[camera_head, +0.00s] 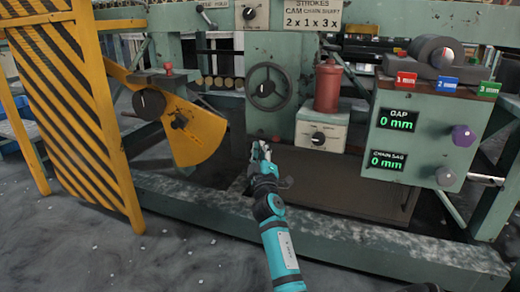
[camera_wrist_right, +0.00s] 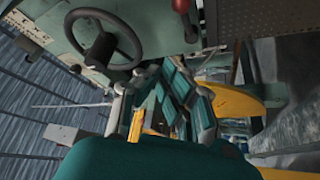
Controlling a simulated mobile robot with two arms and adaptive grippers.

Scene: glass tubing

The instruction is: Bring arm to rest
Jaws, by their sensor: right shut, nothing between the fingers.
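My right arm, teal and black, reaches up from the bottom middle of the head view. Its gripper (camera_head: 262,152) is shut and empty, in front of the green machine column below the handwheel (camera_head: 267,86). In the right wrist view the gripper fingers (camera_wrist_right: 165,95) show in the middle, with the black handwheel (camera_wrist_right: 103,38) at upper left, apart from them. My left gripper does not show in either view.
A yellow quadrant plate (camera_head: 195,135) with a black knob stands left of the gripper. A striped yellow guard (camera_head: 70,100) is at far left. A control box (camera_head: 425,120) with gap displays stands right. A green floor beam (camera_head: 340,243) crosses in front. Grey floor is open at lower left.

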